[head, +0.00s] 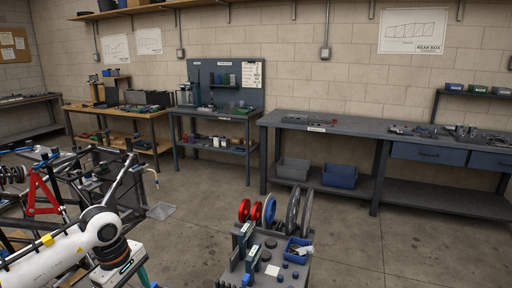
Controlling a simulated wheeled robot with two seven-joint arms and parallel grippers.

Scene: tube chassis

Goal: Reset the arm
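My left arm (62,246), white with an orange and dark joint, comes in at the lower left. It bends down at the joint toward a white block with a dark band, and the bottom edge cuts it off. No fingers of my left gripper show, so its state is hidden. My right arm and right gripper are not in view. The tube chassis (125,187), a frame of dark tubes, stands behind my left arm. A red stand (42,195) is at its left side.
A grey cart (265,275) with red, blue and grey discs and a blue bin (297,251) stands at bottom centre. A long grey workbench (360,130) lines the back right, with two bins beneath. More benches stand at back left. The floor (365,235) right of the cart is clear.

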